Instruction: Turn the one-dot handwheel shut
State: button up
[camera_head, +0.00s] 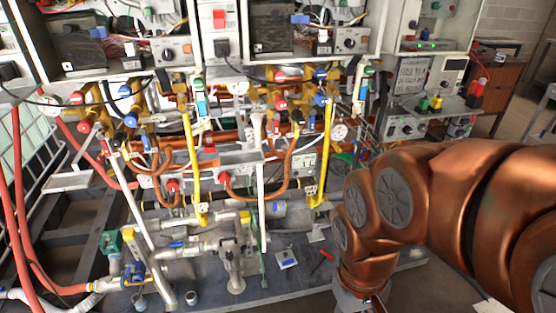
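Several small round red and blue handwheels sit on the pipework under the heater boxes. Dot marks are too small to make out, so I cannot tell which is the one-dot handwheel. My copper-coloured arm comes in from the right and bends down. My gripper (358,300) is at the bottom edge, mostly cut off, away from these handwheels.
Yellow pipes (193,165) and a white post (140,215) stand in front of the pipework. Red hoses (22,215) hang at the left. Lower grey piping with valves (200,247) rests on a dark base. A control cabinet (425,95) stands at the back right.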

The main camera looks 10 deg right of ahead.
aim_at(173, 185)
jog(key=u, duration=0.75)
jog(key=k, duration=0.2)
jog(key=u, duration=1.05)
jog(key=i, duration=0.5)
jog(key=u, duration=0.05)
